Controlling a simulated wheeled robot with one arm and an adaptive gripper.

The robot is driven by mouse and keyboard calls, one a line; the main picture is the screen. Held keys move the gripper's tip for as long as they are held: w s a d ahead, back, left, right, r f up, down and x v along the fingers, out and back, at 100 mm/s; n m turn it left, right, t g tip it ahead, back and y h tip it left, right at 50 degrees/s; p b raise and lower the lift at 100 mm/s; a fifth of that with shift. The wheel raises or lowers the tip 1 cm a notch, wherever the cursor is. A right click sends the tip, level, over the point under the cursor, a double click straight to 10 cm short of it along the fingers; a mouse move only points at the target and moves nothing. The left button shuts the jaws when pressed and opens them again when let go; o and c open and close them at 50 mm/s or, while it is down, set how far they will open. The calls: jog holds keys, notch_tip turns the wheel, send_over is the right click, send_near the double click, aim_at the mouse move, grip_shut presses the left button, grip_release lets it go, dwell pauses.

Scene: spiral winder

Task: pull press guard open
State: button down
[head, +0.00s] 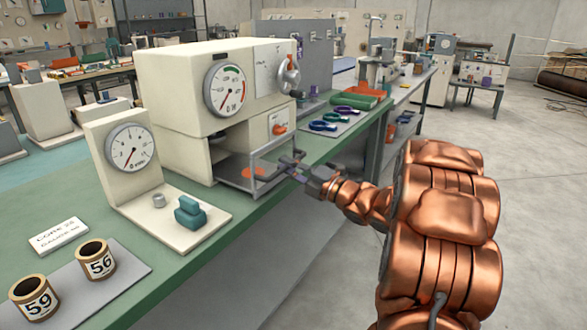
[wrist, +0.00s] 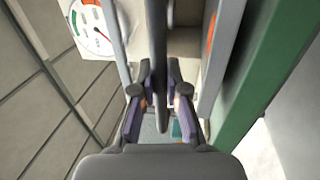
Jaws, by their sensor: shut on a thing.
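The press (head: 205,95) is a cream machine on the green bench, with a round dial and an orange knob. Its guard (head: 270,145) is a grey open frame standing out at the front of the lower opening. An orange disc (head: 253,173) shows behind the frame. My gripper (head: 298,169) reaches in from the right to the guard's front. In the wrist view a dark upright bar (wrist: 159,60), apparently the guard's handle, runs between my fingers (wrist: 160,95), which are shut on it. The exact contact is partly hidden.
A gauge stand (head: 130,150) with a teal block (head: 190,212) is left of the press. Blue and purple rings (head: 335,120) lie behind the guard. Open floor (head: 500,150) is to the right.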

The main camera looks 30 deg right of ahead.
jog(key=shift+s, duration=0.15)
jog(key=c, duration=1.2)
grip_release()
jog(key=shift+s+d, duration=0.1)
jog(key=shift+d, duration=0.05)
jog(key=shift+v, duration=5.9)
